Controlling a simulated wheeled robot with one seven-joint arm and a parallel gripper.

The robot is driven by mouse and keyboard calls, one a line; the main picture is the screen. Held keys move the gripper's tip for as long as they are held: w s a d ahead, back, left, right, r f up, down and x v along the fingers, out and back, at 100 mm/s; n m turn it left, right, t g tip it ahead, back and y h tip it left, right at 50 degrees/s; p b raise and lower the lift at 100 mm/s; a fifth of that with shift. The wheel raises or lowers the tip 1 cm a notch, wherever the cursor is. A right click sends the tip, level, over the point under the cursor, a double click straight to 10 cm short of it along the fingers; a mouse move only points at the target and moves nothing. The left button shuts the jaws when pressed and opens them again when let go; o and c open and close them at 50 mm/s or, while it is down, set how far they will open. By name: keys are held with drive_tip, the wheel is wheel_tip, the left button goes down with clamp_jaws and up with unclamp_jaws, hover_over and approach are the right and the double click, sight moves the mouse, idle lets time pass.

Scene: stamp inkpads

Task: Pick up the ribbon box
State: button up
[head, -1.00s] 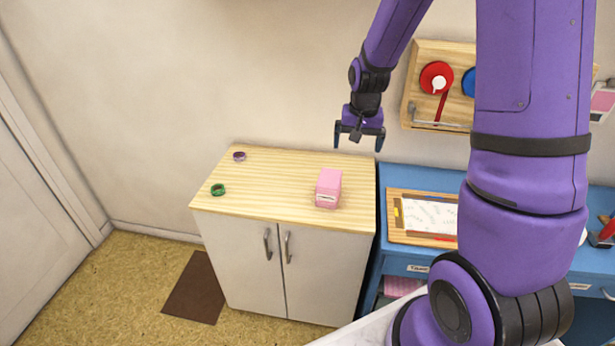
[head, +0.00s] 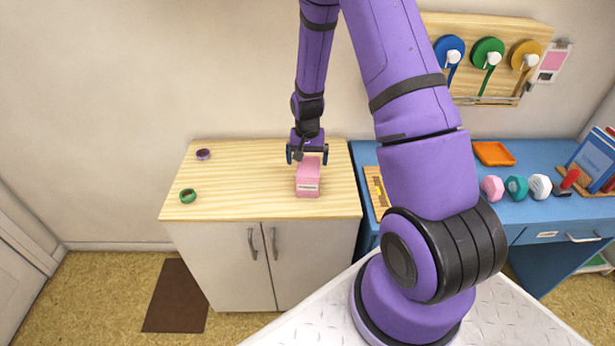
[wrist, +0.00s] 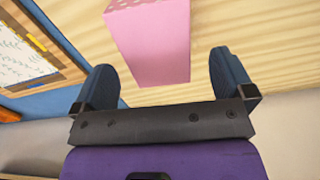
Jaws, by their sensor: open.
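The pink ribbon box (head: 308,180) stands on the light wooden top of a white cabinet, near its right side. My gripper (head: 307,157) is open and appears just above and behind the box in the head view. In the wrist view the box (wrist: 155,50) shows beyond the fingers, roughly between them but a little above their tips in the picture. The open fingers (wrist: 168,85) hold nothing. Whether they touch the box cannot be told.
A green ribbon roll (head: 188,196) and a purple roll (head: 203,154) lie on the left of the cabinet top (head: 245,185). A blue desk (head: 540,205) with several items adjoins on the right. Ribbon spools (head: 488,52) hang on the wall.

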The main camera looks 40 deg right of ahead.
sight(308, 166)
drive_tip(key=shift+s+d+f, duration=0.1)
drive_tip(key=shift+s+f, duration=0.05)
drive_tip(key=shift+f, duration=2.5)
drive_tip(key=c, duration=1)
